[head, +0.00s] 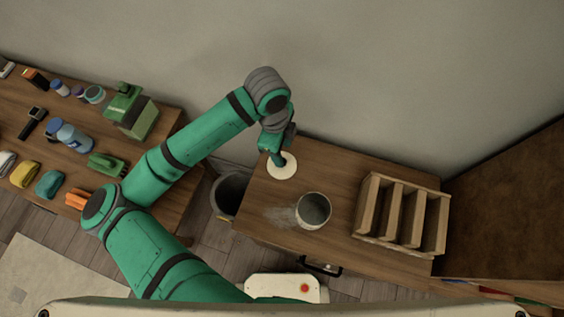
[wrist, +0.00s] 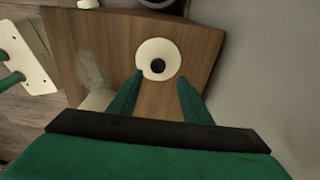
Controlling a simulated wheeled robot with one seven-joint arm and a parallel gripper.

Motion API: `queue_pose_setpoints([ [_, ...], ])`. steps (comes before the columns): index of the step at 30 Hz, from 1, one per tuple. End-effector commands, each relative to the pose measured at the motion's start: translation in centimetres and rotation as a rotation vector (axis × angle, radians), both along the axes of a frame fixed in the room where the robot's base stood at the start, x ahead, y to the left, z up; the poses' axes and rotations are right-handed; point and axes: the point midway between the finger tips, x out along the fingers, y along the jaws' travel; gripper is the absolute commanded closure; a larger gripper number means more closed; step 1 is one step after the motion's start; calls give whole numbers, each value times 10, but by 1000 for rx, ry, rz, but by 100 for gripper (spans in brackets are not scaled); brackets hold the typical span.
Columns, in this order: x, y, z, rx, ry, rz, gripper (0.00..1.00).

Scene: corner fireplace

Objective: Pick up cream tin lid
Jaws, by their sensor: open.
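The cream tin lid (head: 284,174) is a flat round disc lying on the wooden cabinet top, left of the open tin. In the wrist view the lid (wrist: 158,44) shows a dark round knob at its middle. My gripper (head: 279,158) is over the lid, pointing down, and hides part of it in the head view. In the wrist view my gripper (wrist: 160,77) is open and empty. Its two green fingers are apart, with the tips at the lid's lower left and lower right. I cannot tell whether they touch it.
An open round tin (head: 313,210) stands near the lid, beside a pale smudge (head: 279,214). A wooden rack (head: 366,203) stands at the right of the cabinet top (head: 330,161). A dark bin (head: 228,195) is left of the cabinet. The wall (head: 370,80) rises behind.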

Motion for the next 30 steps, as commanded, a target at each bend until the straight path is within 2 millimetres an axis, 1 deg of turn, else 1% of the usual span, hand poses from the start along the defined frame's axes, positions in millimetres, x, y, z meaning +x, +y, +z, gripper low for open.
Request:
queue_pose_setpoints([
  [5, -1, 2, -11, -1, 1, 7, 56],
  [12, -6, 5, -44, 0, 2, 7, 56],
  [15, -6, 4, -53, -1, 1, 6, 56],
  [18, -6, 3, -56, 0, 1, 6, 56],
  [24, -6, 3, -56, 1, 0, 5, 56],
  [26, -6, 3, -56, 1, 0, 5, 70],
  [27, -6, 3, -56, 1, 0, 5, 80],
  [29, -6, 3, -56, 1, 0, 5, 94],
  [30, -6, 3, -56, 1, 0, 5, 100],
])
